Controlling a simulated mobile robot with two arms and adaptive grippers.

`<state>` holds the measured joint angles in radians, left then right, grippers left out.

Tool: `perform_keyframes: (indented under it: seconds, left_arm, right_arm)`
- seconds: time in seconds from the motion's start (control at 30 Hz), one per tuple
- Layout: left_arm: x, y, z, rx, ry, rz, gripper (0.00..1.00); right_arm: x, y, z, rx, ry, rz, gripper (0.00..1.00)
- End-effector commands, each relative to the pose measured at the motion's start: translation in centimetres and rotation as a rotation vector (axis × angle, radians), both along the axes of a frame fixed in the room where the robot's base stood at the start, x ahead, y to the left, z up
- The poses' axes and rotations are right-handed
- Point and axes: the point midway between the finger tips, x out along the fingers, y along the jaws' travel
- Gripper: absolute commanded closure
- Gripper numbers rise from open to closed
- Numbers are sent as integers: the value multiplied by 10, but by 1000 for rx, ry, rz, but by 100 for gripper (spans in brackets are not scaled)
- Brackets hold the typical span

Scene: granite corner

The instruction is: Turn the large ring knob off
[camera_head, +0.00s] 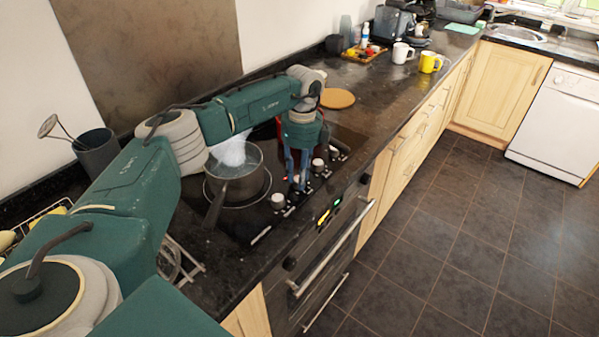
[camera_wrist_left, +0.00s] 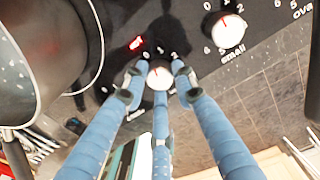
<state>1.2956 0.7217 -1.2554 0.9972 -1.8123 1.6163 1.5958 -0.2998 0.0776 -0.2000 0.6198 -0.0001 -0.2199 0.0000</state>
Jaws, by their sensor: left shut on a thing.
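The hob's control panel carries a row of white knobs. My left gripper (camera_head: 297,186) reaches down to this row from above, and its blue fingers are shut around one white knob (camera_wrist_left: 160,74). The knob has a red pointer line, with numbers above it and a small red light (camera_wrist_left: 137,43) lit beside it. Its name label is hidden behind my fingers, so I cannot read which ring it serves. A neighbouring knob marked "small" (camera_wrist_left: 228,27) stands free. My right gripper is not in view.
A dark pot (camera_head: 237,185) with steam rising stands on the hob, close to the left of my gripper, its handle towards the front. The oven handle (camera_head: 335,252) sticks out below. A wooden board (camera_head: 337,98) and mugs (camera_head: 402,53) are further along the counter. The floor is clear.

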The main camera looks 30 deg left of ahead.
Motion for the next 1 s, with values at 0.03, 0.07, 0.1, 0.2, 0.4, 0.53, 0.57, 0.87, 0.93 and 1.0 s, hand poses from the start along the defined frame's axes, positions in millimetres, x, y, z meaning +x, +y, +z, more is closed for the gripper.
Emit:
perform_keyframes:
  seconds: [0.03,0.07,0.1,0.2,0.4,0.53,0.57,0.87,0.93,1.0]
  left_arm:
    - [1,1,3,1,-3,39,99]
    - [1,1,3,1,-3,64,99]
    - [1,1,3,1,-3,95,99]
    - [1,1,3,2,-3,167,99]
    - [2,1,3,0,-5,272,99]
    - [2,1,2,0,-5,315,99]
    - [2,1,2,0,-5,323,99]
    - [2,1,2,0,-5,354,99]
    - [2,1,2,0,-6,354,99]
    - [2,1,2,0,-6,354,99]
  right_arm:
    - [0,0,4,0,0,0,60]
    - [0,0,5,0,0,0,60]
    - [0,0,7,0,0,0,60]
    - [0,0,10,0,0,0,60]
    - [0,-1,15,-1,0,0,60]
    - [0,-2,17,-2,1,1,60]
    - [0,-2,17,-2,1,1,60]
    - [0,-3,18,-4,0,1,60]
    - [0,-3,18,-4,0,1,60]
    - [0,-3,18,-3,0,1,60]
